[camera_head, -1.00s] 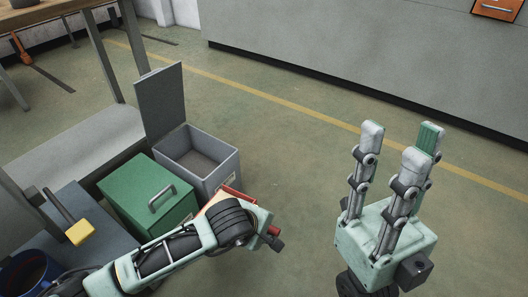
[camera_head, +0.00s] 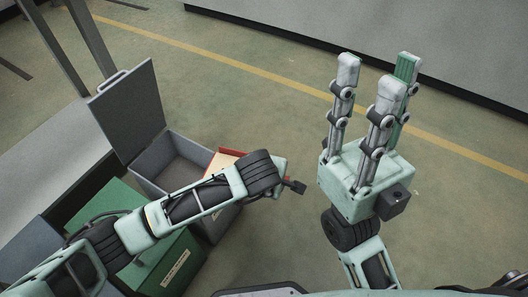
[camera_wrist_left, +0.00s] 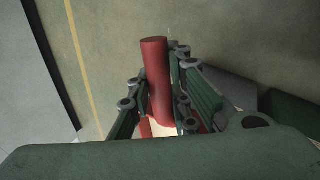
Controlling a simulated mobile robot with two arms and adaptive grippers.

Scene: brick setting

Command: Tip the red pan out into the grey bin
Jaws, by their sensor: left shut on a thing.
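The red pan (camera_head: 209,162) shows in the head view as a red rim with a pale patch inside, partly hidden by my left forearm. In the left wrist view, my left gripper (camera_wrist_left: 163,98) is shut on its red cylindrical handle (camera_wrist_left: 155,65). The grey bin (camera_head: 158,158) stands with its lid raised, and the part of its inside that shows looks empty. The pan appears by the bin's right side; its height over the rim is unclear. My right gripper (camera_head: 374,78) is open and empty, fingers up, over the floor at right.
A green bin (camera_head: 120,222) with a closed top stands in front of the grey bin, partly under my left arm. The raised grey lid (camera_head: 127,110) stands left of the opening. A grey bench (camera_head: 45,165) is at left. Floor at right is clear.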

